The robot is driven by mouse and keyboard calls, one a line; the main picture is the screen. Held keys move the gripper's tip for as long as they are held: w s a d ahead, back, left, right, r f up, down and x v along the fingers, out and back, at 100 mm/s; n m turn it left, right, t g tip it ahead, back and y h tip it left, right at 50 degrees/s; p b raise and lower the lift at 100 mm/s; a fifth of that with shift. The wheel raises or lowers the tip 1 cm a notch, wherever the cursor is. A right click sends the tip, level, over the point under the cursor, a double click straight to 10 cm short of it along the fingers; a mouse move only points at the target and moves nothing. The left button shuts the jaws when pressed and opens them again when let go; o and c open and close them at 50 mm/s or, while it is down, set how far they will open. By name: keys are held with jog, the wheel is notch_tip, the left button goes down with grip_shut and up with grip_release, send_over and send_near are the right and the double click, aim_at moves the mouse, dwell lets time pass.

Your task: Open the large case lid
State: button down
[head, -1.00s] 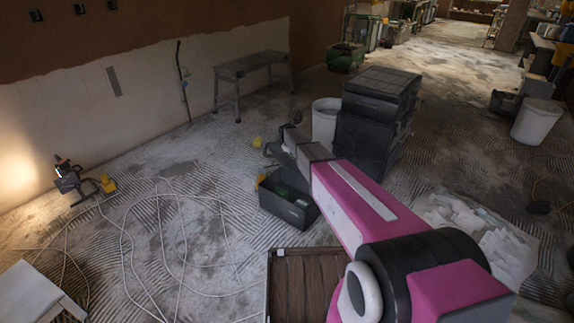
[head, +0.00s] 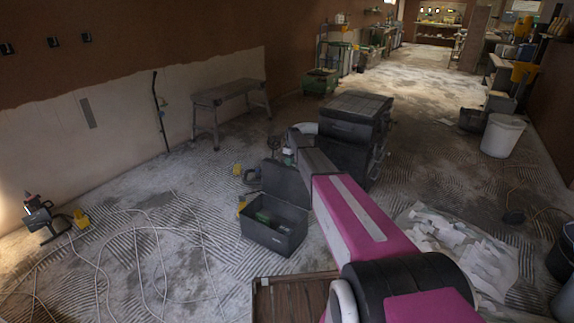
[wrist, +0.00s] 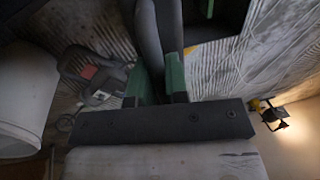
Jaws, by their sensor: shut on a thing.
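The large dark case (head: 273,236) stands open on the floor in the head view, with green items inside. Its lid (head: 286,182) is raised, roughly upright at the back of the case. My gripper (wrist: 160,78) shows in the wrist view with its green fingers closed on the dark lid edge (wrist: 170,28). Part of the case's dark inside (wrist: 218,18) shows at the top right there. In the head view my pink arm reaches past the right of the case, and the fingertips are too small to make out.
A stack of black cases (head: 352,125) stands behind my arm. A wooden crate (head: 295,300) is in front of the case. A crumpled white sheet (head: 465,250) lies at right. Loose cables (head: 150,240) cover the floor at left. A white bucket (head: 502,135) stands further right.

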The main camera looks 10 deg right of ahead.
jog(key=shift+d+f, duration=0.15)
jog(key=c, duration=1.1)
grip_release()
jog(key=shift+c, duration=0.2)
jog(key=shift+w, duration=0.1)
notch_tip(320, 180, up, 11)
jog(key=w+d, duration=0.1)
jog(key=shift+w, duration=0.15)
jog(key=shift+f, duration=0.15)
jog(key=s+d+m+t+h, duration=0.1)
jog(key=s+m, duration=0.9)
jog(key=s, duration=5.1)
jog(key=shift+s+d+r, duration=0.2)
jog(key=shift+d+r, duration=0.05)
jog(key=shift+d, duration=0.05)
